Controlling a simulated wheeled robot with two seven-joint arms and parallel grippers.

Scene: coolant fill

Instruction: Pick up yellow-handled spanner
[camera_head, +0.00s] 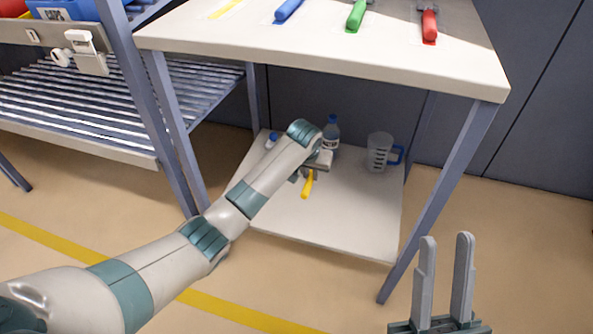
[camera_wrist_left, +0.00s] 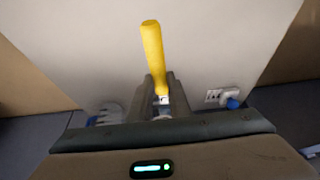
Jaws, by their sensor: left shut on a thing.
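The yellow-handled spanner (camera_head: 308,185) is at the lower shelf under the table, and its yellow handle also shows in the left wrist view (camera_wrist_left: 152,50). My left gripper (camera_head: 305,176) reaches under the tabletop and is shut on the spanner near the metal end of its handle. Its fingers also show in the left wrist view (camera_wrist_left: 161,92). The spanner's head is mostly hidden by the gripper. I cannot tell whether the spanner touches the shelf. My right gripper (camera_head: 445,265) is open and empty at the lower right, away from the table.
The lower shelf (camera_head: 340,225) also bears a bottle with a blue cap (camera_head: 331,133), a measuring jug with a blue handle (camera_head: 379,152) and another blue-capped item (camera_head: 271,141). The tabletop (camera_head: 320,45) overhead holds blue, green and red handled tools. Table legs flank the shelf.

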